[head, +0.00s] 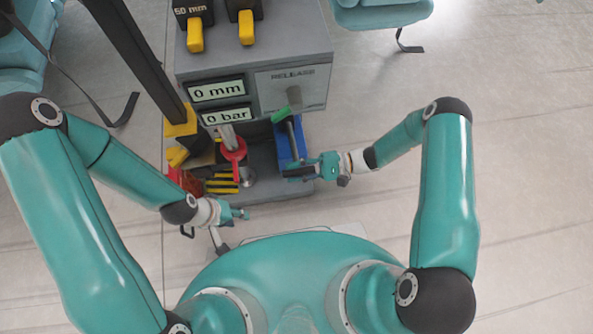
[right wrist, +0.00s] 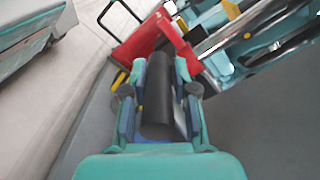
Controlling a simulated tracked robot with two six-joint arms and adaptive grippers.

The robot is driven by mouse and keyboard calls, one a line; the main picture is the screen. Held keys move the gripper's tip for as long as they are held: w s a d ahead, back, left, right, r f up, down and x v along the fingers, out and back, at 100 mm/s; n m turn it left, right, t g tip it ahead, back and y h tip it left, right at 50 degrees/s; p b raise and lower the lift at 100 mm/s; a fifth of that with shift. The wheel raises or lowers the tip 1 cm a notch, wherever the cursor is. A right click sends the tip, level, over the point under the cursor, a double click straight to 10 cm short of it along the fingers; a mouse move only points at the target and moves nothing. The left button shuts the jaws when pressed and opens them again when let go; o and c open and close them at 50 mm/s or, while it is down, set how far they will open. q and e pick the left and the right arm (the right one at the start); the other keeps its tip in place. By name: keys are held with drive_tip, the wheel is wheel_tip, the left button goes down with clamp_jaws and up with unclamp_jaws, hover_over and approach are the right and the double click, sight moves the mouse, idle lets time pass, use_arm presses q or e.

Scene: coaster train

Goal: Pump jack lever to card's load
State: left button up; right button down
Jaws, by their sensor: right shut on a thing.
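My right gripper (head: 302,171) is shut on a black cylindrical handle, seen between the fingers in the right wrist view (right wrist: 157,95). I cannot tell whether this handle is the jack lever's grip. It is at the front of a blue tray (head: 284,146), by a dark rod with a green end (head: 281,115). A red ring-shaped part (head: 233,150) on a pale metal rod stands left of the tray. My left gripper (head: 238,213) is near the console's front left; its finger gap is too small to judge. No load card is readable.
The grey console (head: 300,48) has displays reading 0 mm (head: 217,90) and 0 bar (head: 227,115) and a RELEASE panel (head: 292,88). Yellow-tipped black parts (head: 195,35) sit on top. A dark post (head: 140,60) rises at left.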

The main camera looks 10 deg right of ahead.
drive_tip(key=w+r+m+p, duration=0.2)
drive_tip(key=w+r+m, duration=0.2)
drive_tip(key=r, duration=0.6)
drive_tip(key=shift+w+m+p, duration=0.3)
drive_tip(key=shift+w+m, duration=0.1)
drive_tip(key=shift+w, duration=0.65)
drive_tip(key=shift+d, duration=0.1)
drive_tip(key=c, duration=0.9)
unclamp_jaws()
drive_tip(key=d, duration=1.2)
drive_tip(key=shift+c, duration=0.2)
